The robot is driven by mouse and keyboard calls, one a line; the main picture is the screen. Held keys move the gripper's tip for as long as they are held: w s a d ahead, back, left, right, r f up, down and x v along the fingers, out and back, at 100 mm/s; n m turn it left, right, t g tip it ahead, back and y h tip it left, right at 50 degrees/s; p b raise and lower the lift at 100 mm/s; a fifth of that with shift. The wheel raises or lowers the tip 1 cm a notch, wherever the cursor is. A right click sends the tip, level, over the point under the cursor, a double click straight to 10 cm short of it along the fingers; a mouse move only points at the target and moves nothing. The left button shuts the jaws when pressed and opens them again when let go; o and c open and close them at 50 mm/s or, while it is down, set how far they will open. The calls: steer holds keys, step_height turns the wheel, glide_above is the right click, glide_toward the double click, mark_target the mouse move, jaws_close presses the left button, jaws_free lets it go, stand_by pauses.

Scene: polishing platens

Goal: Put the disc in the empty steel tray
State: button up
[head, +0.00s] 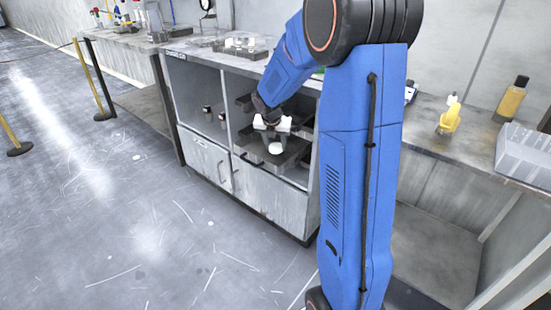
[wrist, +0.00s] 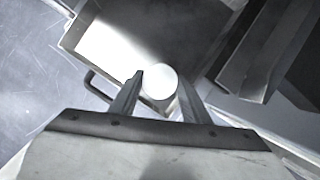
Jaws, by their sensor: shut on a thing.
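My gripper (head: 274,135) is at the open right bay of the grey cabinet, pointing down. It is shut on the white disc (head: 276,148), which also shows between the two fingers in the wrist view (wrist: 159,81). A dark steel tray (head: 292,158) sticks out of the bay beneath the disc. In the wrist view this tray (wrist: 85,32) lies beyond and below the fingertips, and its visible floor is bare. I cannot tell the gap between disc and tray. My gripper hides part of the tray.
More dark trays (head: 244,103) sit higher in the same bay. Another tray (head: 262,52) with white pieces stands on the cabinet top. Small bottles (head: 208,113) stand in the left bay. A right bench holds a yellow bottle (head: 449,120) and a clear bin (head: 525,152).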

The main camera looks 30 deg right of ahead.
mark_target(275, 153)
steer(key=shift+s+a+f, duration=0.1)
steer(key=shift+a+f, duration=0.1)
steer(key=shift+f, duration=0.7)
steer(key=shift+d+f, duration=0.1)
steer(key=shift+f, duration=2.15)
steer(key=shift+d+f, duration=0.15)
steer(key=shift+f, duration=0.05)
steer(key=shift+f, duration=0.1)
steer(key=o, duration=0.9)
